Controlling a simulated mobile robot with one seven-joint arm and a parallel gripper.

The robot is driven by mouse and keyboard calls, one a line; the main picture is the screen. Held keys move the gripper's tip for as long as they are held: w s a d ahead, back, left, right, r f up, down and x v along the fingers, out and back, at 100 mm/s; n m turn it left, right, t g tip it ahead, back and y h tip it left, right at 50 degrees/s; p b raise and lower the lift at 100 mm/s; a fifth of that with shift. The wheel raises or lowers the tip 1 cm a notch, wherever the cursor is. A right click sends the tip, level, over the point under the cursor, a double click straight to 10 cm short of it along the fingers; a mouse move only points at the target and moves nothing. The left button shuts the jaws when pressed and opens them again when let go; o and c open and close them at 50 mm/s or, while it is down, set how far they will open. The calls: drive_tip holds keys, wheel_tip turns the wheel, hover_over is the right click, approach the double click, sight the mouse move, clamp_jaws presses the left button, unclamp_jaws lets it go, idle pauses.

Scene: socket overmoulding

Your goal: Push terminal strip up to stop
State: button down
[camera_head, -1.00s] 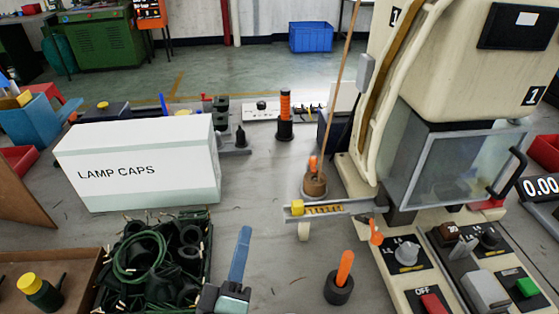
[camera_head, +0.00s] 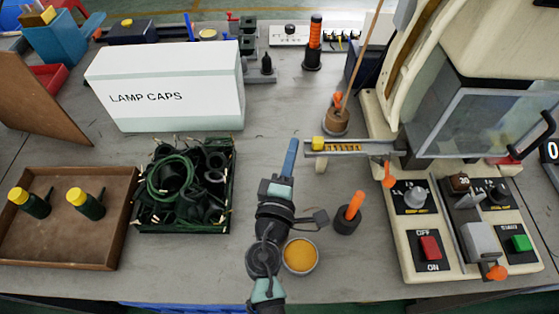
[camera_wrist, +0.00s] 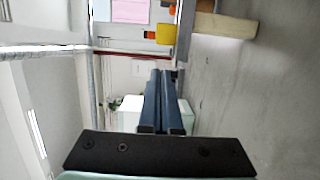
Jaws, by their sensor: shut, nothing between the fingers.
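A grey rail (camera_head: 375,150) juts left from the machine. A row of yellow-brass pieces (camera_head: 345,148), which looks like the terminal strip, lies in it. A yellow block (camera_head: 318,143) sits at the rail's left end, just left of the row; it also shows in the wrist view (camera_wrist: 165,35). My gripper (camera_head: 292,145) is shut and empty, its blue fingers just left of the rail's left end, apparently apart from the block. In the wrist view the closed fingers (camera_wrist: 162,85) point towards the background. I cannot make out the stop.
The cream machine (camera_head: 415,262) with its switches stands right. An orange-handled tool in a black holder (camera_head: 349,217) and a round cup of orange material (camera_head: 300,256) are near my arm. Left are a tray of dark parts (camera_head: 140,222), a brown tray (camera_head: 70,260) and the LAMP CAPS box (camera_head: 165,100).

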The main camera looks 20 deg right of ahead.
sight(338, 144)
drive_tip(key=shift+s+d, duration=0.2)
drive_tip(key=shift+d, duration=0.35)
drive_tip(key=shift+s+d, duration=0.15)
drive_tip(key=shift+d, duration=0.4)
drive_tip(key=d, duration=0.1)
drive_tip(key=s+d, duration=0.1)
drive_tip(key=d, duration=0.3)
drive_tip(key=shift+s+d, duration=0.1)
drive_tip(key=shift+s, duration=0.2)
drive_tip(key=shift+w, duration=0.1)
